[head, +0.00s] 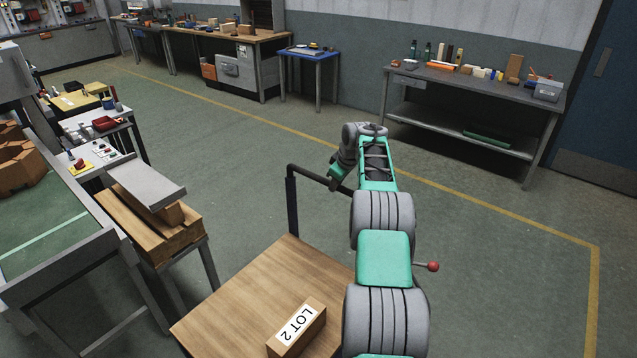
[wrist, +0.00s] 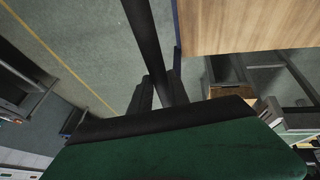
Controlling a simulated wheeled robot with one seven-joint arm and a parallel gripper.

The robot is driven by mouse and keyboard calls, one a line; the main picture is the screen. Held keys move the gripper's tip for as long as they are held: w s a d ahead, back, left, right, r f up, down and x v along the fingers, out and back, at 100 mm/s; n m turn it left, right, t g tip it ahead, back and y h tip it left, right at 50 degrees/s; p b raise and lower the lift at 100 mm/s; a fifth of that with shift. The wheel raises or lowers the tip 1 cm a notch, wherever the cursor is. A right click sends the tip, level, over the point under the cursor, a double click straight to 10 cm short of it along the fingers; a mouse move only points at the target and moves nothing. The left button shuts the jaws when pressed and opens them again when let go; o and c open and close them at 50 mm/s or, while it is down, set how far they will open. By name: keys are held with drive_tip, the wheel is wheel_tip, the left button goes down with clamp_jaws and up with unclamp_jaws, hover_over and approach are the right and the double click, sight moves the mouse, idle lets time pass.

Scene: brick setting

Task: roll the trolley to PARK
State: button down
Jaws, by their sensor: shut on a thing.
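The trolley has a wooden deck (head: 245,290) and a black push handle (head: 308,173) standing up at its far edge. A box labelled LOT 2 (head: 297,330) lies on the deck. My gripper (head: 338,184) is at the handle's top bar, partly hidden by my own arm. In the wrist view, the fingers of my gripper (wrist: 160,90) close around the black handle bar (wrist: 145,35), with the wooden deck (wrist: 245,25) beyond. No PARK marking is visible. My arm covers the deck's right part.
A yellow line (head: 450,195) runs along the floor and turns at the right. A grey bench (head: 480,85) and blue-topped table (head: 308,54) stand at the far wall. Workstations and a stand with wooden blocks (head: 150,225) are close on the left. Open floor lies ahead. A red knob (head: 433,266) sticks out at right.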

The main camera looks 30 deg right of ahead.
drive_tip(key=shift+w+d+p, duration=0.15)
drive_tip(key=shift+w+d, duration=0.05)
drive_tip(key=shift+d, duration=0.35)
drive_tip(key=shift+w+d+p, duration=0.15)
drive_tip(key=shift+d, duration=0.35)
drive_tip(key=c, duration=1.3)
unclamp_jaws()
drive_tip(key=shift+a, duration=0.15)
drive_tip(key=shift+o, duration=0.2)
drive_tip(key=b+v, duration=0.2)
drive_tip(key=v, duration=0.5)
drive_tip(key=shift+s+r, duration=0.1)
drive_tip(key=shift+r, duration=0.3)
